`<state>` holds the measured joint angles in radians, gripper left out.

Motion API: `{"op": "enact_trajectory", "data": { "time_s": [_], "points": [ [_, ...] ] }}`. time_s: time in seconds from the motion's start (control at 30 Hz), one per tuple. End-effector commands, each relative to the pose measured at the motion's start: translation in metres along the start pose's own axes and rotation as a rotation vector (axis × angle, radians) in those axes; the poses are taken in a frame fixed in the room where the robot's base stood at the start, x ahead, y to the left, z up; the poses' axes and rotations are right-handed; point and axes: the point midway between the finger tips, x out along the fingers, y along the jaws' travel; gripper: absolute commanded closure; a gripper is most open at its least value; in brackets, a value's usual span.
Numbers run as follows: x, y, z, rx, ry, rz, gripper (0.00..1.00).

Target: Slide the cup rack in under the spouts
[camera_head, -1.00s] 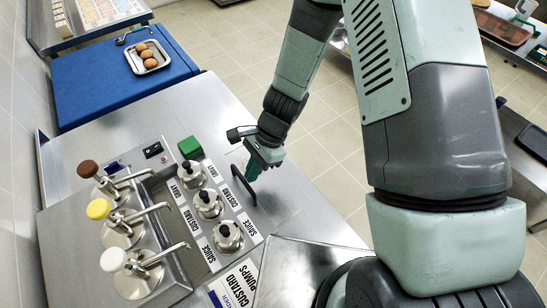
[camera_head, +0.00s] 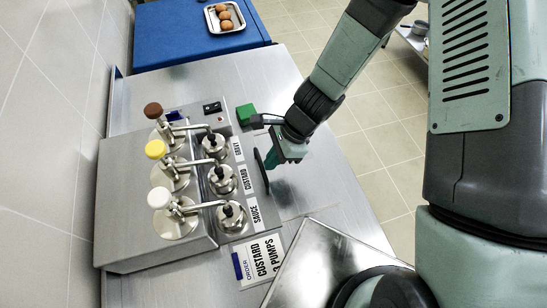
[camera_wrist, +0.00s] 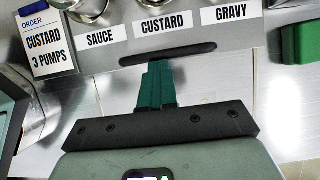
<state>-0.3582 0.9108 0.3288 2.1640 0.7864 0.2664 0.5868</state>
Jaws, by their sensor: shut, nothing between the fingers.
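The cups stand close by the tips of three spouts (camera_head: 196,207) on the steel pump unit (camera_head: 140,215); exact alignment is unclear. A black bar handle (camera_head: 261,173) runs along the rack's near edge. My gripper (camera_wrist: 157,72) is shut and empty, its green fingertips at the outer side of the handle (camera_wrist: 185,51); I cannot tell whether they touch.
An order card reading "CUSTARD 3 PUMPS" (camera_wrist: 44,48) stands beside the rack. A green block (camera_head: 246,115) is near the rack's gravy end. A tray of eggs (camera_head: 224,18) sits on the blue surface behind. Bare steel counter (camera_head: 325,185) lies outside the rack.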

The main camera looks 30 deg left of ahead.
Motion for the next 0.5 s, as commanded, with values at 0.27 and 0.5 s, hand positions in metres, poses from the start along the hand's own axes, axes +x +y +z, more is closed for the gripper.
{"op": "enact_trajectory", "data": {
  "time_s": [0.27,0.5],
  "points": [
    [-0.003,0.000,-0.018,0.001,-0.005,0.002,1.00],
    [-0.047,-0.002,-0.041,0.000,0.008,-0.006,1.00]
  ]
}}
